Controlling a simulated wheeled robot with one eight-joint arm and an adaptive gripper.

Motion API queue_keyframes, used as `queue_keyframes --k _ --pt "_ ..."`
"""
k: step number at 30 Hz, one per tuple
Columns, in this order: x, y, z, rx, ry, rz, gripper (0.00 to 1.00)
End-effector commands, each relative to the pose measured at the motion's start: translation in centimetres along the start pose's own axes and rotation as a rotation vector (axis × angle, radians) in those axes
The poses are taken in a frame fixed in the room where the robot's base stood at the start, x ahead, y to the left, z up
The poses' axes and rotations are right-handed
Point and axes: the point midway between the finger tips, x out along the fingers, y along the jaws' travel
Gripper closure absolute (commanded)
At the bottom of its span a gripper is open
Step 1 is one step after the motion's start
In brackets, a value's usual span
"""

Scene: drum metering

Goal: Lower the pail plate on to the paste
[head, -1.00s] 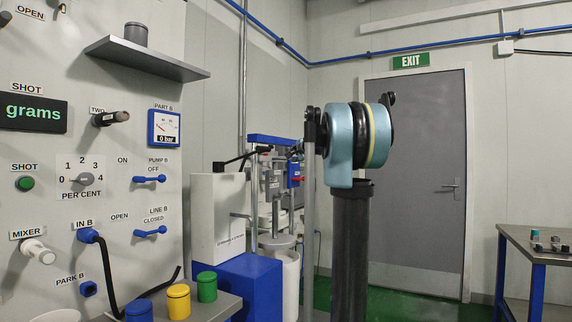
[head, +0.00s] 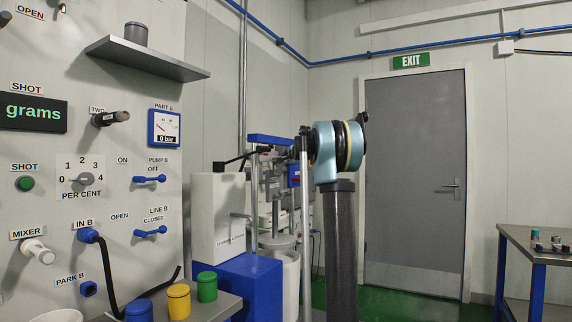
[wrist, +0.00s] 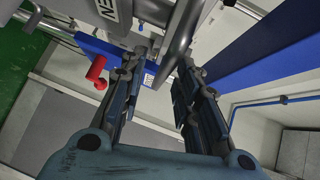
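In the head view a white pail (head: 291,272) stands behind the blue cabinet. The grey pail plate (head: 282,242) shows at the pail's top, under the press rods. I cannot see the paste or tell whether the plate touches it. My gripper is hidden behind the arm and press in the head view. In the wrist view my gripper (wrist: 160,72) is open, its fingers apart and nothing clearly held between them. A bent metal handle (wrist: 180,48) lies just beyond the right finger. A red lever (wrist: 97,72) is left of the left finger on a blue part.
A blue crossbar (head: 272,140) tops the press. A white box (head: 217,215) on a blue cabinet (head: 238,283) stands in front of it. The control panel (head: 60,130) fills the left. A workbench (head: 540,240) is at right; floor before the door is clear.

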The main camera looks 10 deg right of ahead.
Motion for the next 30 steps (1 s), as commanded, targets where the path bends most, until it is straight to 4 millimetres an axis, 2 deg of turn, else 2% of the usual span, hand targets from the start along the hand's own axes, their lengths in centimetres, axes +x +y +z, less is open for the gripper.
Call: queue_keyframes --k 6,17,21,30 --pt "1.6 0.0 0.0 -0.002 0.0 0.0 0.7" --pt "1.9 0.0 0.0 -0.001 0.0 0.0 0.7" --pt "1.9 0.0 0.0 -0.001 0.0 0.0 1.0" --pt "2.0 0.5 0.1 -0.001 0.0 0.0 1.0"
